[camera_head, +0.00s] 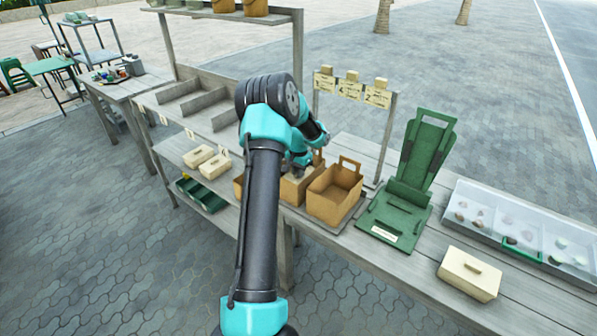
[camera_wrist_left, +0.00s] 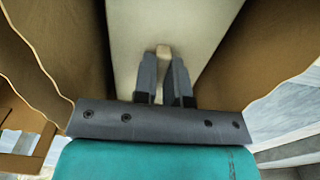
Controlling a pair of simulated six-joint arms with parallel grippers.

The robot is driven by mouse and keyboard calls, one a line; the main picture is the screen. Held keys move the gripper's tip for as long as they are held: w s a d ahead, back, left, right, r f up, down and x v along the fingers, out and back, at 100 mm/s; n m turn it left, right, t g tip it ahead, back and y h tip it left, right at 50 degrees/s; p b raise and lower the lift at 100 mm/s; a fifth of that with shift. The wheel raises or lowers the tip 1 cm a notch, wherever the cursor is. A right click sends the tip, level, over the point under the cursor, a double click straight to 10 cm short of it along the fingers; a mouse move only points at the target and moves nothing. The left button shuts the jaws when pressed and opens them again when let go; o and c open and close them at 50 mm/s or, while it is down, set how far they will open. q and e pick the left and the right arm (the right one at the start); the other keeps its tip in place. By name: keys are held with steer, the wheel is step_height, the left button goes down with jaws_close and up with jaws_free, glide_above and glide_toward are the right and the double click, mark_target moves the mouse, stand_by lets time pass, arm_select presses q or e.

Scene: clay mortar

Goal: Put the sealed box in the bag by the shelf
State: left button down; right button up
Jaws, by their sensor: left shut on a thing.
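My left gripper (camera_head: 298,166) is low over a brown paper bag (camera_head: 297,187) on the table, just left of another open brown bag (camera_head: 335,192). In the left wrist view my left gripper (camera_wrist_left: 165,80) is shut on the small handle of a cream box (camera_wrist_left: 143,28). Brown bag walls (camera_wrist_left: 60,40) stand on both sides of the box, so it is between them, inside the bag. How deep it sits, and whether it touches the bottom, is hidden. In the head view my arm hides most of this bag. My right gripper is not in view.
A wooden shelf unit (camera_head: 215,107) stands left of the bags. Two cream boxes (camera_head: 206,162) sit on it. A sign rack (camera_head: 352,88) stands behind the bags. A green folding stand (camera_head: 405,205), a cream box (camera_head: 470,273) and a clear divided tray (camera_head: 520,225) lie right.

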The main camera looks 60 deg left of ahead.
arm_select(q)
steer(key=c, duration=1.2)
jaws_free()
steer(key=shift+o, duration=0.2)
step_height(320, 180, up, 12)
steer(key=shift+r, duration=0.1)
